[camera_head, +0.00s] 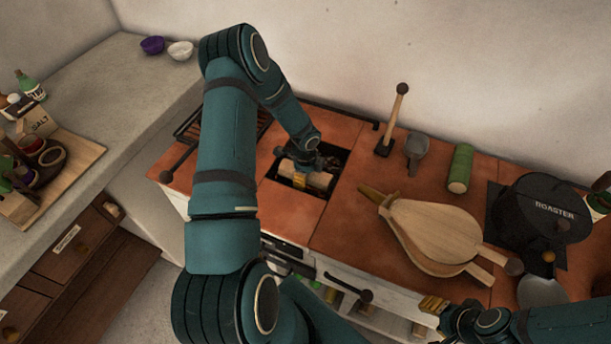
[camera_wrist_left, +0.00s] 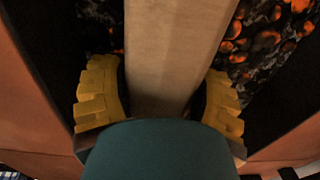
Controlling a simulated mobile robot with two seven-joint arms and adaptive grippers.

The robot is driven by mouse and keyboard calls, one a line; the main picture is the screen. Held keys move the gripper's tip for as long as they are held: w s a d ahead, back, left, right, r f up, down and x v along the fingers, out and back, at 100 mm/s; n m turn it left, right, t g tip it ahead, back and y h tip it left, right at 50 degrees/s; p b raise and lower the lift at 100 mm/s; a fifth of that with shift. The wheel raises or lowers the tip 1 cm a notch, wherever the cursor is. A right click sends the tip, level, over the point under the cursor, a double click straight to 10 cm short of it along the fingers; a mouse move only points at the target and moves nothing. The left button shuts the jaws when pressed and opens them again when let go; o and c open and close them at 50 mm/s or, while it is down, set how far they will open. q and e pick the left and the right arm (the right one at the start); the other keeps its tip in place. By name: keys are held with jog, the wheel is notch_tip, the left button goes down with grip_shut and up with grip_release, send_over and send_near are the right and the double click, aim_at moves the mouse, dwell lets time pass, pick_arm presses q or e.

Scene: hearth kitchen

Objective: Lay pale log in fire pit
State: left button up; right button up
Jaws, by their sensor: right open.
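The pale log (camera_head: 319,181) lies within the opening of the fire pit (camera_head: 284,189) in the orange-brown worktop. My left gripper (camera_head: 303,172) reaches down into the pit from above. In the left wrist view, its yellow fingers (camera_wrist_left: 162,100) press on both sides of the pale log (camera_wrist_left: 175,45), with glowing embers (camera_wrist_left: 265,40) below and beside it. I cannot tell whether the log touches the embers. My right gripper (camera_head: 433,305) is open and empty at the worktop's front edge, low in the head view.
Wooden bellows (camera_head: 432,232) lie right of the pit. A black roaster (camera_head: 545,212) stands at the right. A dark grate (camera_head: 205,125) is left of the pit.

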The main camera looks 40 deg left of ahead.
pick_arm(q)
jog(key=o, duration=0.3)
jog(key=shift+o, duration=0.2)
jog(key=shift+r, duration=0.1)
jog(key=shift+r, duration=0.35)
notch_tip(320, 180, up, 12)
jog(key=p, duration=0.3)
jog(key=shift+s+f, duration=0.15)
jog(key=shift+f, duration=0.1)
